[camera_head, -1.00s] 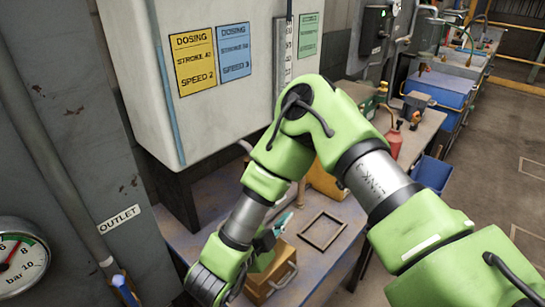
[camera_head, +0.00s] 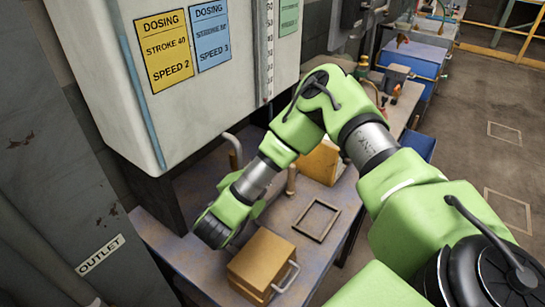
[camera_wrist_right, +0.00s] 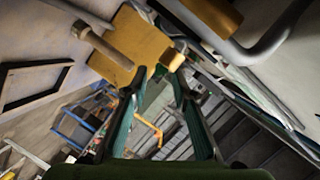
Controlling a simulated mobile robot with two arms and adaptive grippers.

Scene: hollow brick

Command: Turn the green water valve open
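I cannot make out a green water valve in either view. In the head view, my right arm reaches over the workbench (camera_head: 285,205), and its wrist end is near the tan box with a metal handle (camera_head: 262,260). Its fingers are hidden there. In the right wrist view, my right gripper (camera_wrist_right: 160,75) shows two teal fingers spread apart. An orange-yellow block (camera_wrist_right: 135,42) and a wooden peg (camera_wrist_right: 105,48) lie beyond the fingertips, and nothing is clearly held. My left gripper is in neither view.
A white dosing tank (camera_head: 180,110) hangs over the bench at the left. An OUTLET label (camera_head: 100,255) is on the grey column. A flat dark frame (camera_head: 317,220) lies on the bench. Open floor (camera_head: 490,150) lies to the right.

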